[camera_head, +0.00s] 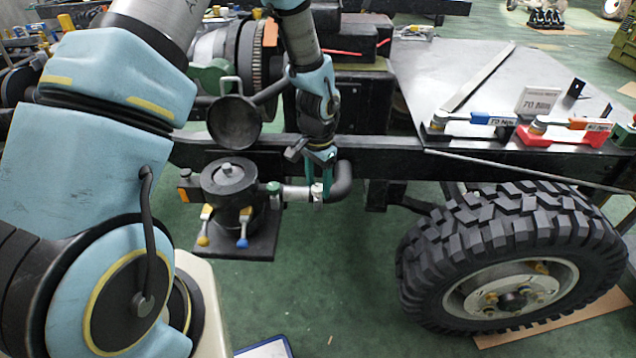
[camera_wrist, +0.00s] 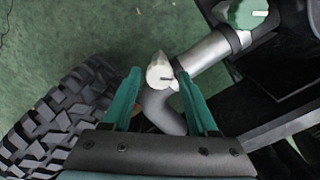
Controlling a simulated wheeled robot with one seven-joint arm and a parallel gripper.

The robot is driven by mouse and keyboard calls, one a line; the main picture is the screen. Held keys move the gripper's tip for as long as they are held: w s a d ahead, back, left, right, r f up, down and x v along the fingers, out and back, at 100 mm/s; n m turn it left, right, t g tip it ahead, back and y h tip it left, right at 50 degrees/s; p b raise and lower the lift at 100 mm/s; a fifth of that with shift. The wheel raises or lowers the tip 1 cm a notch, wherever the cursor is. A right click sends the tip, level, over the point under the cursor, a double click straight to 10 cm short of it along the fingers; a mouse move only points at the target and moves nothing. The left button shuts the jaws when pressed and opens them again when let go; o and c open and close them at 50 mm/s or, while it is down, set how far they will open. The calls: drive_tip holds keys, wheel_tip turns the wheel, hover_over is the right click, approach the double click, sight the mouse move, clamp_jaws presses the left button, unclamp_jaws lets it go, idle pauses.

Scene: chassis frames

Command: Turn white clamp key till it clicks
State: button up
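The white clamp key (camera_wrist: 160,72) sits where a silver pipe (camera_wrist: 205,50) meets a dark curved hose (camera_wrist: 162,110). In the head view the key (camera_head: 317,189) is small and partly hidden by my fingers. My gripper (camera_wrist: 159,80) has two teal fingers, one on each side of the key, with gaps between them and it. The fingers are open and hold nothing. In the head view my gripper (camera_head: 321,182) points down over the pipe joint. A short dark mark shows on the key's face, pointing right in the wrist view.
A dark canister (camera_head: 228,185) with yellow and blue taps (camera_head: 243,225) stands left of the joint. The black chassis rail (camera_head: 380,150) runs just behind. A big tyre (camera_head: 520,250) is at right. A green knob (camera_wrist: 247,12) sits along the pipe.

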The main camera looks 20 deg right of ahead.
sight(318, 187)
drive_tip(key=shift+o, duration=0.8)
wheel_tip(318, 187, up, 11)
drive_tip(key=b, duration=0.1)
drive_tip(key=shift+f, duration=0.1)
drive_tip(key=f+b, duration=0.1)
drive_tip(key=b, duration=0.7)
wheel_tip(318, 187, down, 10)
drive_tip(key=shift+r+b, duration=0.1)
drive_tip(key=shift+b, duration=0.6)
